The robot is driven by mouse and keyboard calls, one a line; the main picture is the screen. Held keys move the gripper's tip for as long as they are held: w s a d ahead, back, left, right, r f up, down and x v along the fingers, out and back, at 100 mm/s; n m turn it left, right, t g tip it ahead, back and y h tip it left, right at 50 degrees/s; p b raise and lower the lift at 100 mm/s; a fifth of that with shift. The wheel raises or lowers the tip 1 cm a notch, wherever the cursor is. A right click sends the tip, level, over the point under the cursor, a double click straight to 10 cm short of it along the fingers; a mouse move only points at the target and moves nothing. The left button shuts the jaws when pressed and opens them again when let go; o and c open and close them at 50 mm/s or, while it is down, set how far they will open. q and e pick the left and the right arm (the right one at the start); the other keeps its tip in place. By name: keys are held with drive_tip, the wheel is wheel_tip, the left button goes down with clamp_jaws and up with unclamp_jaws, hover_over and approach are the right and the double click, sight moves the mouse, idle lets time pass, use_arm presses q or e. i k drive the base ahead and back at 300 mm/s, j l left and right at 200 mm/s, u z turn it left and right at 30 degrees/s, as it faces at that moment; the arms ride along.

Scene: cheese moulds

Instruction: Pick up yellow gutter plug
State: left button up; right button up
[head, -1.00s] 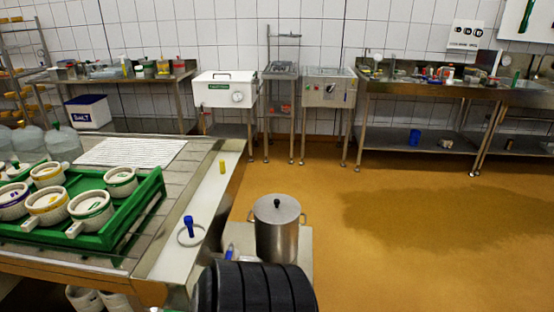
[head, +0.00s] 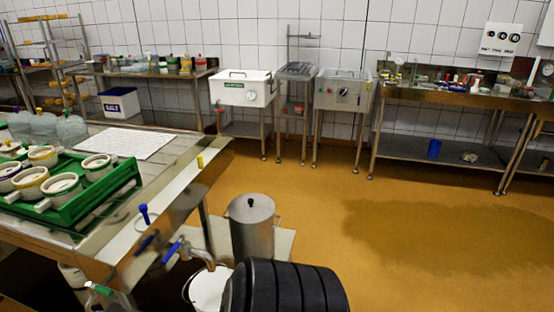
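The yellow gutter plug (head: 200,162) is a small upright yellow piece. It stands on the pale gutter strip (head: 178,190) along the right side of the steel draining table, near its far right corner. Nothing covers it.
A blue plug-like piece (head: 144,213) stands nearer on the strip. A green tray (head: 120,190) of moulds lies left. A lidded steel pot (head: 252,228), a blue-handled tap (head: 190,252) and a white bucket (head: 208,290) crowd the table's right. Orange floor beyond is clear.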

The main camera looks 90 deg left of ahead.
sight(200, 158)
drive_tip(key=i+j+u, duration=0.15)
drive_tip(key=i+u, duration=0.2)
drive_tip(key=u, duration=0.15)
drive_tip(key=i+u, duration=0.35)
drive_tip(key=u, duration=0.15)
drive_tip(key=i+l+u, duration=0.15)
drive_tip(key=i+u, duration=0.15)
drive_tip(key=u, duration=0.2)
